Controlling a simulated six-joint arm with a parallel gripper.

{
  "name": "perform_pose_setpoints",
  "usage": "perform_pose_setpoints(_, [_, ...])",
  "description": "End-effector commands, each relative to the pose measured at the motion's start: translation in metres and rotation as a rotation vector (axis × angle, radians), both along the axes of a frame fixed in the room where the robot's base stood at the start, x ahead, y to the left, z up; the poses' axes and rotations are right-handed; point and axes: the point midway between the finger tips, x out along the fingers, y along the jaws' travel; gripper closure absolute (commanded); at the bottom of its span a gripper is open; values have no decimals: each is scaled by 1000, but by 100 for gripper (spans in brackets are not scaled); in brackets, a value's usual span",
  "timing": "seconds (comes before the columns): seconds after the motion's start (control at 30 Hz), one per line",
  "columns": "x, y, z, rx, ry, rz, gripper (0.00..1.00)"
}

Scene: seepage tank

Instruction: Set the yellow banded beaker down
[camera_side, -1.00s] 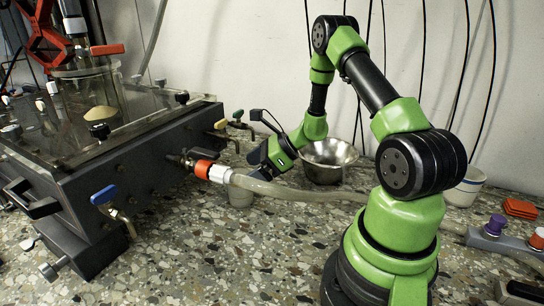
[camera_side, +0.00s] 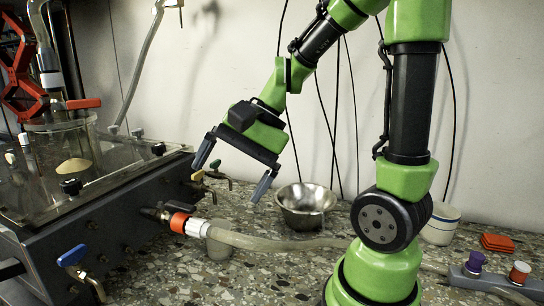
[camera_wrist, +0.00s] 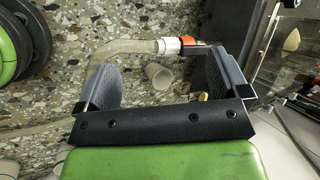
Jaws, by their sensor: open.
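A small pale beaker (camera_side: 219,250) stands on the speckled counter beside the tank, by the hose's connector. No yellow band can be made out on it. My gripper (camera_side: 231,178) is open and empty, raised well above the beaker and pointing down. In the wrist view the pale beaker (camera_wrist: 158,76) shows between the spread fingers of my gripper (camera_wrist: 152,65), well apart from them, close beside the hose.
The tank (camera_side: 120,205) with valves stands at left. A hose (camera_side: 285,242) with an orange and white connector (camera_side: 188,225) crosses the counter.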

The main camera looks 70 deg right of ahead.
Motion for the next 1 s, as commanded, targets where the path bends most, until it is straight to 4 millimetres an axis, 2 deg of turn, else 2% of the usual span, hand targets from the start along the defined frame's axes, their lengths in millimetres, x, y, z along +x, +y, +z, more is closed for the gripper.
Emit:
perform_pose_setpoints(0.03, [-12,13,12,-94,-61,114,6])
perform_pose_setpoints(0.13, [-37,29,28,-275,-171,310,6])
perform_pose_setpoints(0.3, [-68,39,45,-515,-345,541,6])
perform_pose_setpoints(0.4, [-78,40,50,-598,-413,609,6])
perform_pose_setpoints(0.57, [-83,39,53,-650,-453,648,6])
perform_pose_setpoints(1.0, [-83,39,53,-648,-451,646,6])
